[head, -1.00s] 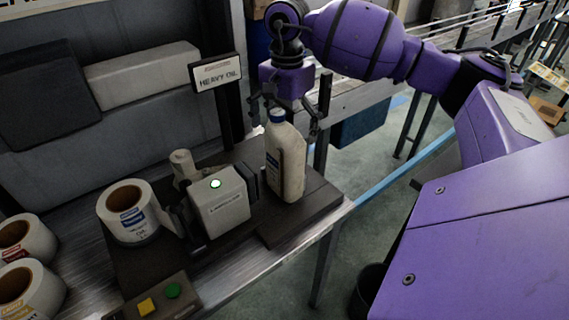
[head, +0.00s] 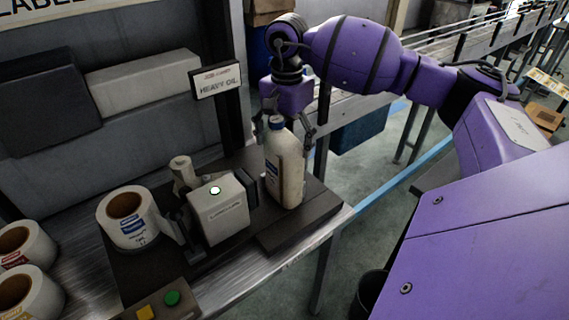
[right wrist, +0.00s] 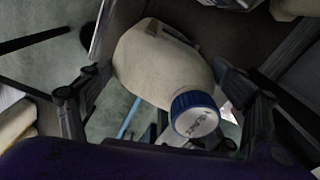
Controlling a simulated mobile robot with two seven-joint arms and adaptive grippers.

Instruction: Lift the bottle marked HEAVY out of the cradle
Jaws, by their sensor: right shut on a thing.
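A cream bottle (head: 286,172) with a blue cap stands upright in the head view, at the right side of the grey labelling machine, on the dark base I take for the cradle. In the right wrist view the blue cap (right wrist: 194,114) carries print that looks like HEAVY. My right gripper (head: 287,128) comes from above, with its fingers on both sides of the bottle's upper part, shut on it. The bottle's underside still appears to be on the base. My left gripper is not in view.
The grey machine (head: 219,209) with a lit green lamp stands close left of the bottle. A HEAVY OIL sign (head: 216,81) stands behind on a dark post. A label roll (head: 127,217) and a button box (head: 160,304) are further left. The table's edge is close on the right.

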